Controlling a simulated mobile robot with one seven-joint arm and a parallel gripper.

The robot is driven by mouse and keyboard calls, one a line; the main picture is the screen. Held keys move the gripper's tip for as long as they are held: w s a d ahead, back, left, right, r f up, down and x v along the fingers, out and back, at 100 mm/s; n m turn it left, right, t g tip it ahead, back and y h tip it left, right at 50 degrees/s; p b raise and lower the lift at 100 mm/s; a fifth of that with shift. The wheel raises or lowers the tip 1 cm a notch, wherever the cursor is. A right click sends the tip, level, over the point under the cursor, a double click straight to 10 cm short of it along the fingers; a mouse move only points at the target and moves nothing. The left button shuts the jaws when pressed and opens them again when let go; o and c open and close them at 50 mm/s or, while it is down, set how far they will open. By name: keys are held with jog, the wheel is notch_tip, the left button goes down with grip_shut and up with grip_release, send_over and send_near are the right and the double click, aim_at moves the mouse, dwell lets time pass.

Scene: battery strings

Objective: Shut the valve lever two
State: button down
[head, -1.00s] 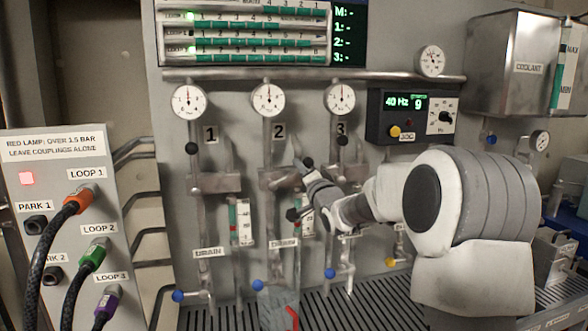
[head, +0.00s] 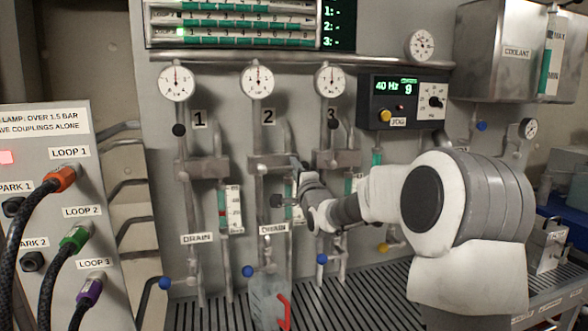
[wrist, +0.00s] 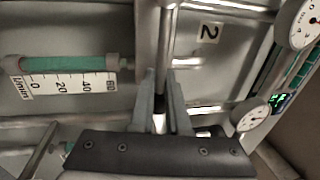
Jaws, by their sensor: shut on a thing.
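Valve line two has a round gauge (head: 257,82) and a label "2" (head: 268,116), which also shows in the wrist view (wrist: 208,32). My gripper (head: 298,164) is at the right side of valve two's body. In the wrist view, my two fingers (wrist: 161,78) are close together and shut on the grey rod of valve lever two (wrist: 164,52). The rod lies in line with the fingers. My gripper and wrist hide much of this lever in the head view, so its exact angle is hard to tell.
Lever one's black ball (head: 179,130) and lever three's black ball (head: 332,124) stand upright on either side. A flow meter (wrist: 70,64) is close to the fingers. Blue drain knobs (head: 247,271) sit lower down. Hoses with an orange coupling (head: 62,179) are at the left.

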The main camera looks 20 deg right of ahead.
jog(key=shift+d, duration=0.4)
jog(key=c, duration=0.9)
grip_release()
jog(key=shift+s+d, duration=0.1)
jog(key=shift+a, duration=0.2)
jog(key=shift+f, duration=0.1)
jog(key=s+f, duration=0.1)
jog(key=s, duration=0.4)
jog(key=s+f, duration=0.1)
jog(key=s, duration=0.5)
jog(key=s+f+b, duration=0.1)
jog(key=s, duration=0.5)
jog(key=shift+f, duration=0.15)
